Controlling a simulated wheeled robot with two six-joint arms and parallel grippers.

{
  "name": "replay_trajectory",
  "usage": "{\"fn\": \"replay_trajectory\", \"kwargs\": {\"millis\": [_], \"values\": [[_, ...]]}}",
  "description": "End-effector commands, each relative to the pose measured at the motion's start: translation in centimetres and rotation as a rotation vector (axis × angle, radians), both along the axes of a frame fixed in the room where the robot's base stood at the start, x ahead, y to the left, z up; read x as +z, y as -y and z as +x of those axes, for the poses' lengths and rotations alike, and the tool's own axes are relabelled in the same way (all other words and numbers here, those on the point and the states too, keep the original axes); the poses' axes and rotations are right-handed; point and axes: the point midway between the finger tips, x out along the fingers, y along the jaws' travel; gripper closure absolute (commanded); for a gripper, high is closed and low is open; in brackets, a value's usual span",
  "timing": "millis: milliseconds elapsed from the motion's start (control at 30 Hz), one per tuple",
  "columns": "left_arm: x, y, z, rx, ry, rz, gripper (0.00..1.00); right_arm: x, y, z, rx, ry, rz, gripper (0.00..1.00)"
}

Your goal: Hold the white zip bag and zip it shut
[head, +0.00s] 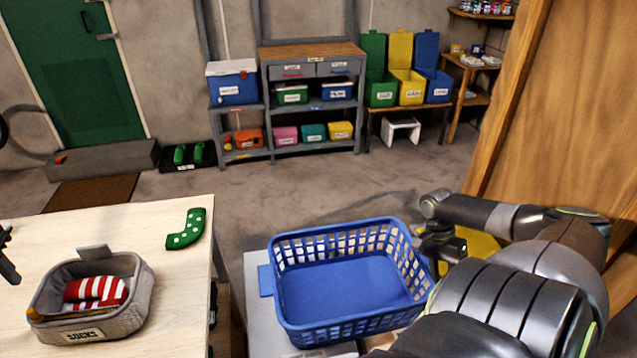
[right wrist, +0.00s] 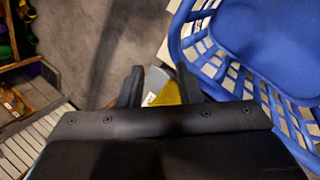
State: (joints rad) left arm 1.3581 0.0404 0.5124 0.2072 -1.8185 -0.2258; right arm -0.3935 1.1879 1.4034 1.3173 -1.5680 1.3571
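I do not see a white zip bag in either view. My right gripper (head: 440,245) is at the right rim of the blue basket, in the air. In the right wrist view its two fingers (right wrist: 160,88) stand apart with nothing held between them. Past the fingers, lower down, is a yellow and grey thing with a white label (right wrist: 168,93). Only dark tips of my left gripper (head: 7,258) show at the left edge, over the pale table; the rest is out of frame.
An empty blue basket (head: 391,309) stands on a light surface at the centre. The pale table (head: 185,290) holds a grey sock basket (head: 135,300) with red-striped socks and a green dotted sock (head: 187,229). A wooden panel (head: 510,95) rises at right.

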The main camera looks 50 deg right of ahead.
Motion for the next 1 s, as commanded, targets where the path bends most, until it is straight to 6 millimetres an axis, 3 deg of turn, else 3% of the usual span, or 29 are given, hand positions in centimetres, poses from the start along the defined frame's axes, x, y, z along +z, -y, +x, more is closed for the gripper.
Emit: {"fn": "replay_trajectory", "kwargs": {"millis": [300,533,767,1000], "values": [[0.0,0.0,0.0,0.000,0.000,0.000,0.64,-3.7,-5.0,11.4,0.103,0.154,0.065,0.68],[0.0,0.0,0.0,0.000,0.000,0.000,0.64,-4.3,-10.7,20.6,0.208,0.242,0.113,0.68],[0.0,0.0,0.0,0.000,0.000,0.000,0.64,-2.4,-18.0,30.0,0.341,0.317,0.153,0.68],[0.0,0.0,0.0,0.000,0.000,0.000,0.64,2.4,-27.2,38.8,0.511,0.383,0.179,0.68]]}}
